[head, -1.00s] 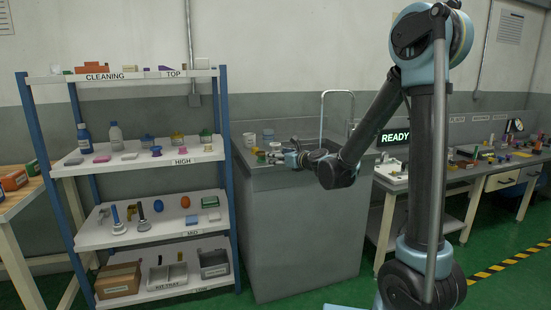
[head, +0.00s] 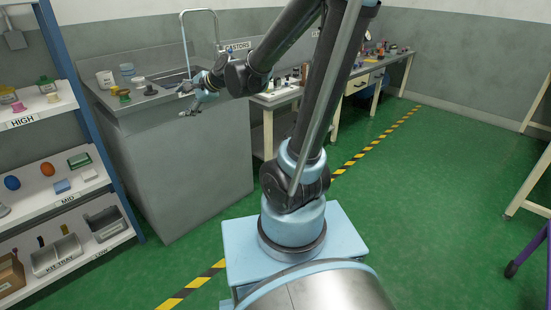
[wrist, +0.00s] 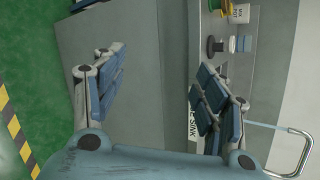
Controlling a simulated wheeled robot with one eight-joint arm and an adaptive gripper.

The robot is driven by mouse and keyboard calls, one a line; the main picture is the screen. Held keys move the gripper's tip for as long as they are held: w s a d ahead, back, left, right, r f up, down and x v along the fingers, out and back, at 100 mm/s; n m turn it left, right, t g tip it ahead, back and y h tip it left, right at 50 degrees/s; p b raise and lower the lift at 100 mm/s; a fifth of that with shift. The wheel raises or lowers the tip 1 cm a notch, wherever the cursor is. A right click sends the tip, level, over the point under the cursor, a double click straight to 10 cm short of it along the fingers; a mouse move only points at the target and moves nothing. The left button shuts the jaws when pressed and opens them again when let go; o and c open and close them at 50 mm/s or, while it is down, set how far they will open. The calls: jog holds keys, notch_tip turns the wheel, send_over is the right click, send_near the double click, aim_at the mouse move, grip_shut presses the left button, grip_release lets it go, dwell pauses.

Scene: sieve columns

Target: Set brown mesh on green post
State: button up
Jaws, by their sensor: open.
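My gripper (head: 188,104) is open and empty, with its fingers spread wide in the wrist view (wrist: 160,82). It hangs at the front edge of the grey sink counter. I cannot tell whether this is the brown mesh. My gripper touches none of these pieces.
A white cup (head: 105,79), a clear jar (head: 127,71) and a dark piece with a pale top (head: 149,89) stand on the counter (head: 165,112). A tap (head: 184,35) rises behind. A loaded shelf rack (head: 45,205) stands left. Green floor is open at right.

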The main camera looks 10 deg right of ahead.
jog(key=s+d+f+n+g+h, duration=0.2)
jog(key=s+d+f+n+h, duration=0.2)
jog(key=s+d, duration=0.8)
jog(key=s+d+f+n+g+h, duration=0.3)
jog(key=s+d+f+n, duration=0.5)
jog(key=s+d, duration=0.5)
jog(key=shift+d+f+n+h, duration=0.2)
jog(key=shift+d+n+h, duration=0.6)
jog(key=shift+d+h, duration=0.1)
